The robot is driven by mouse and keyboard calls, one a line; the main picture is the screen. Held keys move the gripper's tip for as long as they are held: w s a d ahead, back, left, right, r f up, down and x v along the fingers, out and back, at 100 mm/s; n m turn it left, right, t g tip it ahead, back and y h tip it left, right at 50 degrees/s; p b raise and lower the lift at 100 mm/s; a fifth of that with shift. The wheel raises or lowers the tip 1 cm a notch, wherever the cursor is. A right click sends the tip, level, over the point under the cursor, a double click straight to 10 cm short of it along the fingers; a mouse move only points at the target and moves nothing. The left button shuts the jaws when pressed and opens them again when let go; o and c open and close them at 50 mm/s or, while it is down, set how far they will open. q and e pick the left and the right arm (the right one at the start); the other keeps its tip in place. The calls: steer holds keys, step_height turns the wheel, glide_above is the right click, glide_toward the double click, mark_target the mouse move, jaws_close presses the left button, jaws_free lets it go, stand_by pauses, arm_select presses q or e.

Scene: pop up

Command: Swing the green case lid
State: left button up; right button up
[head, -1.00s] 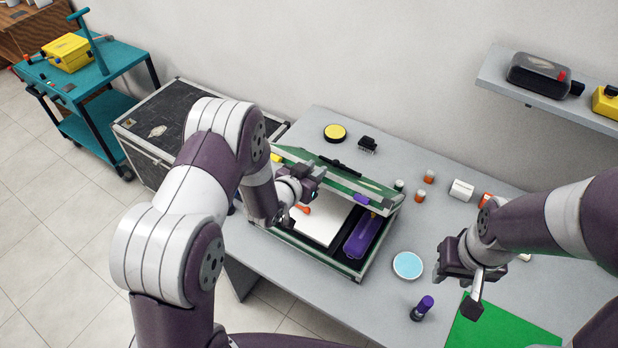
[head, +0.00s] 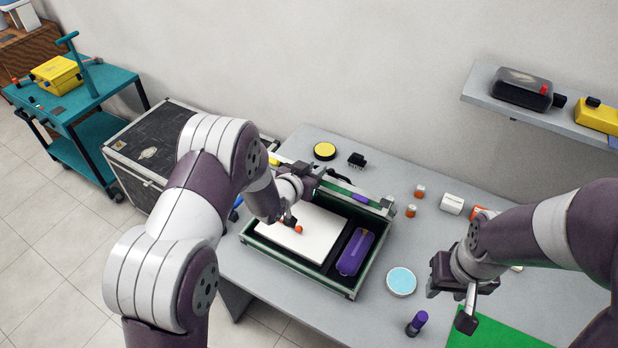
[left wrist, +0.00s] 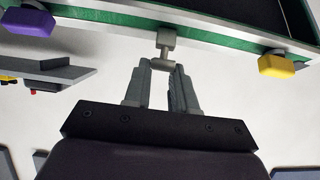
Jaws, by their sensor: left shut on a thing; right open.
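The green case (head: 352,291) stands on the grey table, with a white panel and a purple box (head: 356,251) inside. Its lid (head: 345,189) is raised along the far side, seen nearly edge-on and partly hidden by my left arm. In the left wrist view, the lid's green rim (left wrist: 110,22) runs across the top, with a purple latch (left wrist: 29,22) and a yellow latch (left wrist: 276,66). My left gripper (head: 303,180) is at the lid's edge, shut on a small grey tab (left wrist: 166,42) between the latches. My right gripper (head: 458,302) is open and empty above the table's right side.
A light-blue disc (head: 401,281) and a purple-capped bottle (head: 417,323) stand right of the case. Small orange and white items are farther back. A yellow round tin (head: 324,151) and a black block (head: 357,160) are behind the lid. A shelf (head: 560,118) is on the wall.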

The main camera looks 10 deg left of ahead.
arm_select(q)
steer(key=w+d+r, duration=0.2)
steer(key=w+r, duration=0.1)
steer(key=w, duration=0.2)
steer(key=shift+w, duration=0.35)
steer(key=shift+w+d+r+b, duration=0.15)
steer(key=shift+w+d+b, duration=0.1)
steer(key=shift+w, duration=0.35)
steer(key=shift+w+d+r+b, duration=0.15)
steer(key=shift+w+d+b, duration=0.1)
steer(key=shift+w, duration=0.35)
steer(key=o, duration=0.9)
